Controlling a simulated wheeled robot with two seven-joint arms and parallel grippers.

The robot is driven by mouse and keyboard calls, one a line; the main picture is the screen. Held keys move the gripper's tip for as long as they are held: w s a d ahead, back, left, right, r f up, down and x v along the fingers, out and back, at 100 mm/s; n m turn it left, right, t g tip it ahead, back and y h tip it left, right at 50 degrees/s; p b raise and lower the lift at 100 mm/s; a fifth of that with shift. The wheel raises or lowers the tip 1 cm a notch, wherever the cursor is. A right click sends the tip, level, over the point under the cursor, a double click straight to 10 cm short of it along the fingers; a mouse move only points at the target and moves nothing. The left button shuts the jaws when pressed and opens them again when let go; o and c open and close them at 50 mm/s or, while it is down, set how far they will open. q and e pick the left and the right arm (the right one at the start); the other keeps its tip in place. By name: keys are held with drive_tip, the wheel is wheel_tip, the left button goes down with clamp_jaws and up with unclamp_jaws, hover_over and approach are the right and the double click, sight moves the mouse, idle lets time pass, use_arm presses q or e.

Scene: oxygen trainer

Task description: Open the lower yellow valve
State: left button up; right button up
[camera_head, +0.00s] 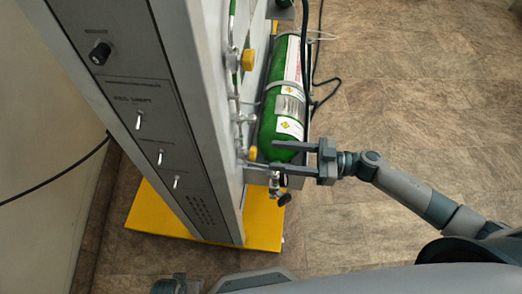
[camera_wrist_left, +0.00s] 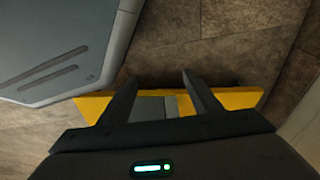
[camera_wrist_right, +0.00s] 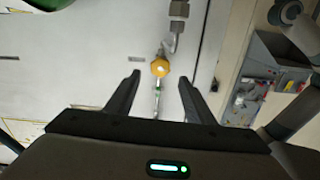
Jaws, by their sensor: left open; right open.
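The lower yellow valve (camera_head: 252,153) is a small yellow knob on the side of the grey panel, left of the green cylinder's lower end. An upper yellow valve (camera_head: 248,59) sits higher on the same pipework. My right gripper (camera_head: 272,156) is open, its fingers pointing left towards the lower valve across the cylinder's end. In the right wrist view, a yellow knob (camera_wrist_right: 160,68) shows centred between the open fingertips (camera_wrist_right: 160,78), seemingly just beyond them; contact cannot be told. My left gripper (camera_wrist_left: 159,80) is open and empty, above the floor and yellow base.
The green cylinder (camera_head: 283,105) stands in a bracket beside the pipework. A small black-knobbed fitting (camera_head: 279,190) sits below the right fingers. The yellow base (camera_head: 263,220) sticks out under the cabinet (camera_head: 150,110). Black hoses hang behind the cylinder. The floor at right is clear.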

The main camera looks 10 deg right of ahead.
sight(253, 153)
use_arm(q)
drive_tip(key=shift+s+a+f+p, duration=0.15)
drive_tip(key=shift+s+f, duration=0.15)
drive_tip(key=shift+f, duration=0.2)
drive_tip(key=shift+s+a+f+p, duration=0.15)
drive_tip(key=shift+s+f, duration=0.1)
drive_tip(key=shift+f, duration=0.2)
use_arm(e)
drive_tip(key=x, duration=0.6)
use_arm(q)
drive_tip(key=shift+d, duration=0.1)
use_arm(e)
drive_tip(key=shift+c, duration=0.7)
drive_tip(key=c, duration=0.9)
